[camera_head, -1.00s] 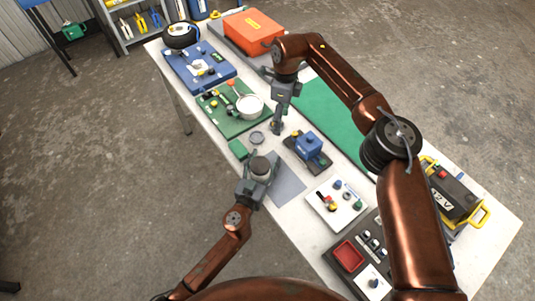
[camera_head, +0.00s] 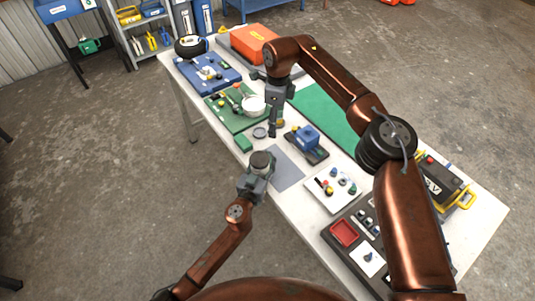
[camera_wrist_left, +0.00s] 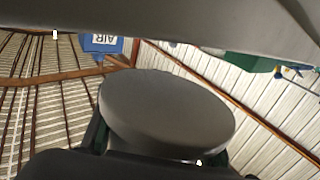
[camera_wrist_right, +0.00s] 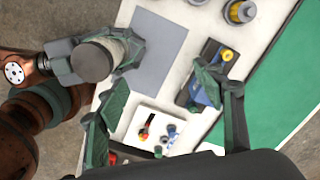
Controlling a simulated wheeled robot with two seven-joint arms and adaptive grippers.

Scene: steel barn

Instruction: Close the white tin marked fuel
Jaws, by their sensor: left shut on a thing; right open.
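My left gripper (camera_head: 256,178) is shut on a grey-topped cylindrical tin (camera_head: 261,160), held by the front edge of the table. In the left wrist view its round grey end (camera_wrist_left: 167,112) fills the middle; the right wrist view shows it too (camera_wrist_right: 92,61). No fuel marking is readable on it, so I cannot tell whether it is the named tin. A white round pot (camera_head: 253,106) stands on the green board. A loose grey disc (camera_head: 260,132) lies on the table. My right gripper (camera_wrist_right: 160,78) is open and empty above the table.
A grey mat (camera_head: 284,168) lies bare beside the held tin. A blue block on a dark base (camera_head: 307,137), a white tray of small parts (camera_head: 333,188) and a small yellowish can (camera_head: 281,123) stand close by. A green mat (camera_head: 325,112) lies behind.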

